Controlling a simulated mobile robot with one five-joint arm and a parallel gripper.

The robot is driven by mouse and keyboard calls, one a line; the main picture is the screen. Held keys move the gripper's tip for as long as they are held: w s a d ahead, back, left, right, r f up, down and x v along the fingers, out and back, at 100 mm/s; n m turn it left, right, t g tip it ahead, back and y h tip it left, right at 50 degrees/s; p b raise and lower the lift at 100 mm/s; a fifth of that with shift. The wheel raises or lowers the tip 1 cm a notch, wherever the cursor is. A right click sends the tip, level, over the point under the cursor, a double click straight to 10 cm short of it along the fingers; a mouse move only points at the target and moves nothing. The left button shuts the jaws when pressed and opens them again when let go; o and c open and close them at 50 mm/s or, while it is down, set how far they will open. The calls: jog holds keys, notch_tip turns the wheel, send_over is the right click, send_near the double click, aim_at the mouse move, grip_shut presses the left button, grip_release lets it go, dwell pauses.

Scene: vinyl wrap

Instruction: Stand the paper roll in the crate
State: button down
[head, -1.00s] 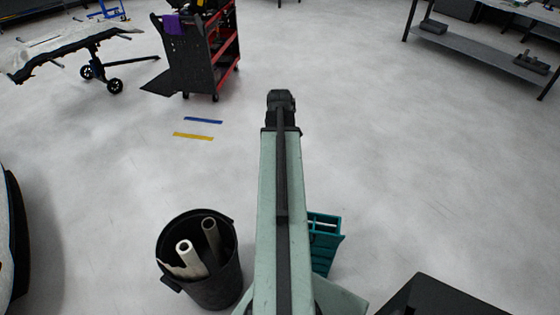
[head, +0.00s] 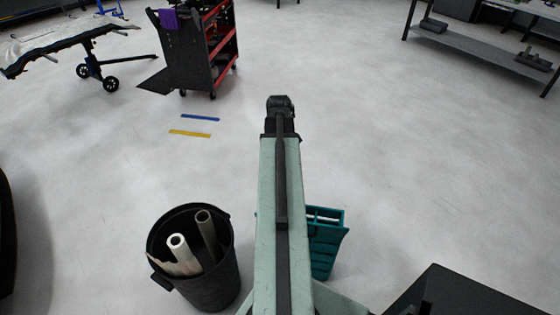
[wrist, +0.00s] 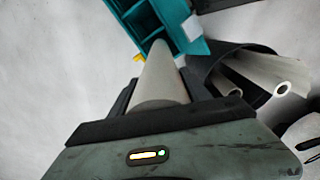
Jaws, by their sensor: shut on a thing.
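My gripper (wrist: 161,92) is shut on a pale paper roll (wrist: 161,76) in the wrist view. The roll points away from the wrist camera and narrows toward the teal crate (wrist: 126,7). Its far end overlaps the crate's near edge in the picture; I cannot tell whether it is above, beside or inside it. In the head view the crate (head: 328,255) stands on the floor just right of my arm, partly hidden by it. The roll and the jaws are not visible in the head view.
A black bin (head: 213,288) with several tubes stands left of my arm; it also shows in the wrist view (wrist: 247,52). A dark box (head: 455,292) is at the lower right. A tool cart (head: 188,52) stands at the back left. The floor ahead is clear.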

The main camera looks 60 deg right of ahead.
notch_tip(320, 180, down, 34)
jog(key=b, duration=3.2)
jog(key=shift+r+b, duration=0.1)
jog(key=shift+b, duration=0.25)
jog(key=shift+r, duration=0.1)
jog(key=shift+c, duration=2.1)
grip_release()
jog(key=shift+r+p, duration=0.3)
jog(key=shift+p, duration=0.05)
notch_tip(320, 180, up, 7)
jog(key=p, duration=0.7)
jog(key=shift+r, duration=0.15)
